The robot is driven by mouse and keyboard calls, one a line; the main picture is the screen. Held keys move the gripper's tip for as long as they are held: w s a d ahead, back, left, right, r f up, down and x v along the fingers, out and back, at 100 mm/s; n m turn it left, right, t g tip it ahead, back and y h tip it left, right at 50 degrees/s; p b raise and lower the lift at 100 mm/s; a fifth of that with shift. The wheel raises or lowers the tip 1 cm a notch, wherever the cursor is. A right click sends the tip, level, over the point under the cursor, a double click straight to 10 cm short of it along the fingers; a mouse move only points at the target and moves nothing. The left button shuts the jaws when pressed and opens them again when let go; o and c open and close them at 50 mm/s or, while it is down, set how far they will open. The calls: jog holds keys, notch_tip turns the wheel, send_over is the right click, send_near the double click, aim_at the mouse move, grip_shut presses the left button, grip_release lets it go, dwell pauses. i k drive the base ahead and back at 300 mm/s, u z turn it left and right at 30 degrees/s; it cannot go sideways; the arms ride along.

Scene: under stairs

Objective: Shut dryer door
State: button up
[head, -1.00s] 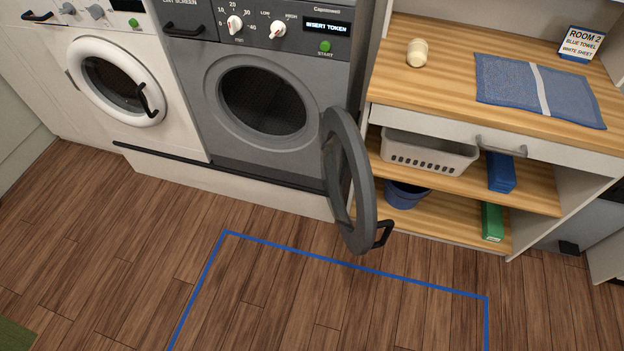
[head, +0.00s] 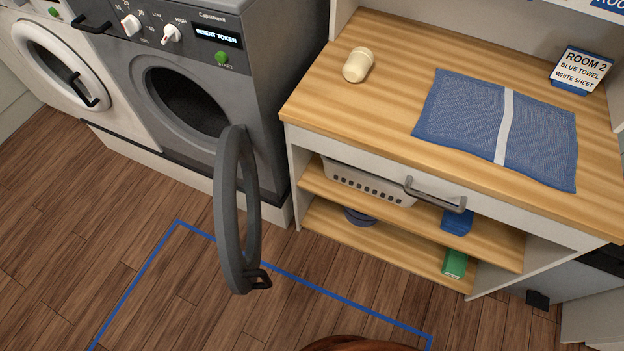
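The grey dryer (head: 255,85) stands left of the wooden counter, and its display reads "INSERT TOKEN". Its round door (head: 232,215) hangs wide open, swung out to the right over the floor. A black handle (head: 260,280) sits low on the door's outer edge. The dark drum opening (head: 187,100) is uncovered; its inside is too dark to make out. My gripper is not in view.
A white washer (head: 85,75) with a closed door stands left of the dryer. The counter (head: 400,65) holds a blue towel (head: 500,125), a cream cup (head: 358,65) and a "ROOM 2" sign (head: 582,70). Blue tape (head: 135,280) marks the open wooden floor.

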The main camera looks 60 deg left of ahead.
aim_at(240, 274)
jog(key=u, duration=0.1)
jog(key=i, duration=0.3)
jog(key=u, duration=3.25)
jog(key=k, duration=1.15)
jog(key=u, duration=0.75)
jog(key=i, duration=0.85)
jog(key=u, duration=0.3)
